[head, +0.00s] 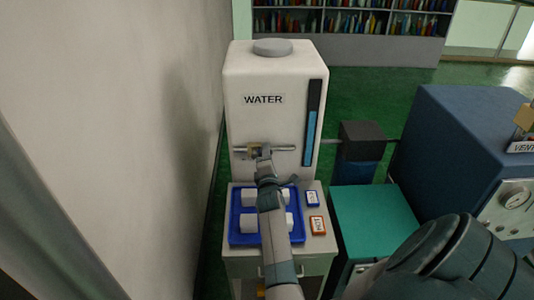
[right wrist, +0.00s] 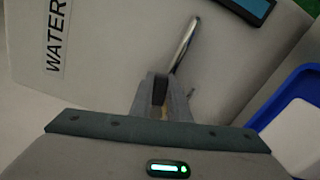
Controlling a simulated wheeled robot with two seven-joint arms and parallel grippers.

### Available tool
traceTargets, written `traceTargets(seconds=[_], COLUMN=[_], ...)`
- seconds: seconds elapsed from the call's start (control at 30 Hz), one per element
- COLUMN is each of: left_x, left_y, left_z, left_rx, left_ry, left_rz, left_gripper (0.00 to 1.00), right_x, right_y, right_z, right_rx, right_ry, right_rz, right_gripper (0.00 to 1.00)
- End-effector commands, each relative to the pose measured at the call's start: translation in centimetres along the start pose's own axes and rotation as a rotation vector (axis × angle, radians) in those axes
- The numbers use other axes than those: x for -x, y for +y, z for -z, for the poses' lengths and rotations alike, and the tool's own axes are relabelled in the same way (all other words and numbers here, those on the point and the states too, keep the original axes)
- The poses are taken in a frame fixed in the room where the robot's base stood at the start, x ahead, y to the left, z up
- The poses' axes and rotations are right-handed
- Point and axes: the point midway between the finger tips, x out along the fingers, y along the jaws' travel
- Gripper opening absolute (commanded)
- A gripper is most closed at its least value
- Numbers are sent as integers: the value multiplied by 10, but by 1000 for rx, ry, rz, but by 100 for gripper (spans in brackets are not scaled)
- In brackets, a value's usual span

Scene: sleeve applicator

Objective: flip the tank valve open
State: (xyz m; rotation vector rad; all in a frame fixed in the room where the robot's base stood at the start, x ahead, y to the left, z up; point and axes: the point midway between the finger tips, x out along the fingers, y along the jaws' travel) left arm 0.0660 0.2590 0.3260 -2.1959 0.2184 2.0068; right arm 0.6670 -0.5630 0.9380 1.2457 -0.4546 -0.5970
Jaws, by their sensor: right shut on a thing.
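The white water tank (head: 262,82) stands on a small cabinet, labelled WATER, with a grey cap on top. Its metal valve lever (head: 284,148) lies about level across the lower front of the tank. My right gripper (head: 263,152) is at the valve, its fingers shut on the lever. In the right wrist view the lever (right wrist: 186,43) sticks out past the fingers (right wrist: 161,92) in front of the tank wall (right wrist: 115,45). The fingers hide the part of the lever they hold. My left gripper is not in view.
A wall is close on the left; a blue machine (head: 470,125) stands at right.

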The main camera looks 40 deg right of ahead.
Motion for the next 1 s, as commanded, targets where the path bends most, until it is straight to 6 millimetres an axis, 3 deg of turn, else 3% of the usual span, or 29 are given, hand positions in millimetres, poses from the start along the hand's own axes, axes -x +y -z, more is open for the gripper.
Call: traceTargets(seconds=[0.3,0.67,0.7,0.73,1.0], left_x=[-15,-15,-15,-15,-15], left_y=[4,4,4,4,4], left_z=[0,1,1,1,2], left_rx=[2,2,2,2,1], left_ry=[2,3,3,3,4], left_rz=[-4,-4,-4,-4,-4], left_gripper=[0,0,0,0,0], right_x=[0,0,0,0,0], right_y=[-13,-13,-14,-14,-13], right_z=[2,2,2,2,2], right_rx=[-254,-287,-286,-286,-284], right_ry=[0,0,0,0,0], right_rz=[-1,0,0,0,0], right_gripper=[0,0,25,32,34])
